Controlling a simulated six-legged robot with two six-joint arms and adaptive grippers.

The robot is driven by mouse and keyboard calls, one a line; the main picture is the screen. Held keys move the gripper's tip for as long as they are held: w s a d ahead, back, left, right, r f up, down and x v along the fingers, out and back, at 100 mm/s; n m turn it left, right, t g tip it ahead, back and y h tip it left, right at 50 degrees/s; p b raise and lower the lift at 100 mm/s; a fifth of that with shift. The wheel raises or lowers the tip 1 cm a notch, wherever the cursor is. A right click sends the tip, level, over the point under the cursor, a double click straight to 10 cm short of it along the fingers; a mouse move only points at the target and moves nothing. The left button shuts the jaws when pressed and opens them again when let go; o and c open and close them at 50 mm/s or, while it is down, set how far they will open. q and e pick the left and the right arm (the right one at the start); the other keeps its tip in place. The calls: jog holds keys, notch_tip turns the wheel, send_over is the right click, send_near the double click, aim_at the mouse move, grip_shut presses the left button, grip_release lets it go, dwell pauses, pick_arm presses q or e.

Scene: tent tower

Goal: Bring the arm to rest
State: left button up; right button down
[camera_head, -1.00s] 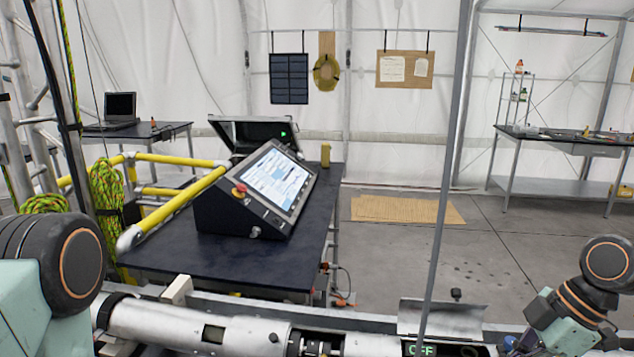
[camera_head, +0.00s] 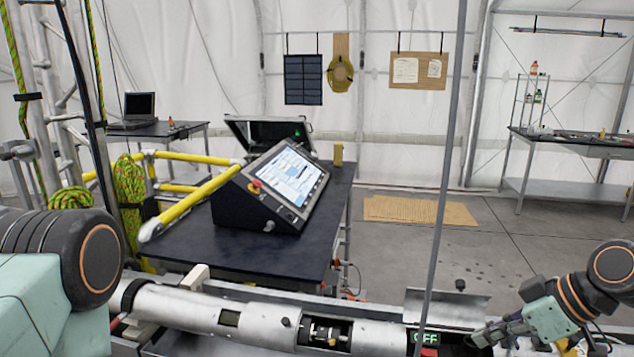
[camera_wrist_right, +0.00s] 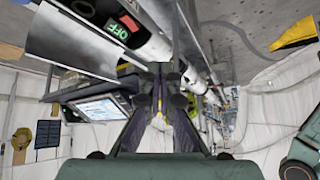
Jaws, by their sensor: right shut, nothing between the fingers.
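My right gripper (camera_head: 482,338) is shut and empty at the lower right of the head view. It is close to the metal tube assembly, beside the green OFF display (camera_head: 425,338); I cannot tell whether they touch. In the right wrist view my right gripper's dark fingers (camera_wrist_right: 160,78) point away from the camera, with nothing held. The OFF display also shows there (camera_wrist_right: 117,31), tilted, at upper left. Black joints and pale green shells of my left arm fill the lower left of the head view; its gripper is not in view.
The silver tube (camera_head: 185,306) runs across the front, with a raised metal flap (camera_head: 447,306). A console (camera_head: 275,188) sits on a dark table (camera_head: 190,247) beside yellow rails (camera_head: 190,205).

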jog(key=s+a+f+m+t+h+b, duration=0.1)
jog(key=s+a+f+m+h+b, duration=0.3)
jog(key=f, duration=0.6)
jog(key=s+a+f+m+y+b, duration=0.1)
jog(key=f+m+b, duration=0.5)
jog(key=f, duration=0.5)
pick_arm(q)
notch_tip(320, 180, down, 20)
jog(key=b, duration=0.9)
jog(key=shift+w+b, duration=0.25)
jog(key=shift+b, duration=0.1)
pick_arm(e)
jog(key=s+a+f+g+h, duration=0.2)
jog(key=s+f+g, duration=0.3)
jog(key=s+f, duration=1.8)
jog(key=shift+a+f+n+g+h, duration=0.15)
jog(key=shift+f+n+g+h, duration=0.15)
jog(key=shift+g+h, duration=0.1)
pick_arm(q)
jog(key=shift+s, duration=0.1)
jog(key=shift+c, duration=0.4)
pick_arm(e)
jog(key=shift+s+r, duration=0.1)
jog(key=shift+s, duration=0.05)
pick_arm(q)
jog(key=shift+w, duration=0.2)
jog(key=shift+c, duration=0.3)
